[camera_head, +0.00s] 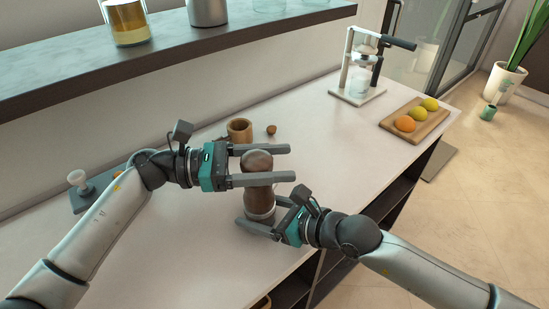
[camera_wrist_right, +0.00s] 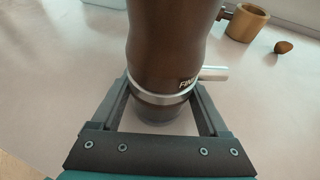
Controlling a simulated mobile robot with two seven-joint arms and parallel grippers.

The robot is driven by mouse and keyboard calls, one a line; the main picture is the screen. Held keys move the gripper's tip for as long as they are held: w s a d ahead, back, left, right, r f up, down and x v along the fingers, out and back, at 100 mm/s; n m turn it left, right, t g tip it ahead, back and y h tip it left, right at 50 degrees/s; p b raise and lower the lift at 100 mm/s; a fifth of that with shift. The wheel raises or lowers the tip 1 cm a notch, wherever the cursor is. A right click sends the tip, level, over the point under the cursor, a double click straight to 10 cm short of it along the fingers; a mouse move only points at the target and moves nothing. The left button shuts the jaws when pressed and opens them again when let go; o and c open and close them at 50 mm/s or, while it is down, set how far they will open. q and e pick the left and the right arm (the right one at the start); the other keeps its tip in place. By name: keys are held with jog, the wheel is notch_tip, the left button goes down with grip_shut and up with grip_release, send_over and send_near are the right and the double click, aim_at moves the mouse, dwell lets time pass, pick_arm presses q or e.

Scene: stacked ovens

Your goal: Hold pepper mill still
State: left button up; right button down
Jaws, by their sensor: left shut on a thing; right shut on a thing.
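The brown pepper mill (camera_head: 259,187) stands upright on the white counter, with a rounded dark top and a silver ring low on its body. My left gripper (camera_head: 290,163) reaches in from the left with its two fingers around the mill's top, shut on it. My right gripper (camera_head: 258,213) is low at the mill's base, shut on it from the right. In the right wrist view the mill (camera_wrist_right: 165,50) stands between the right gripper's fingers (camera_wrist_right: 160,108), with its silver ring near them. The left gripper's fingers partly hide the mill's top.
A wooden cup (camera_head: 240,129) and a small brown round thing (camera_head: 271,129) lie behind the mill. A wooden board (camera_head: 428,126) with fruit and a juicer press (camera_head: 359,70) stand at the back right. A dark shelf (camera_head: 200,48) hangs above the counter's back.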

dwell(0.3)
pick_arm(q)
jog(key=o, duration=1.4)
jog(key=shift+c, duration=0.2)
jog(key=shift+s, duration=0.1)
jog(key=shift+d, duration=0.1)
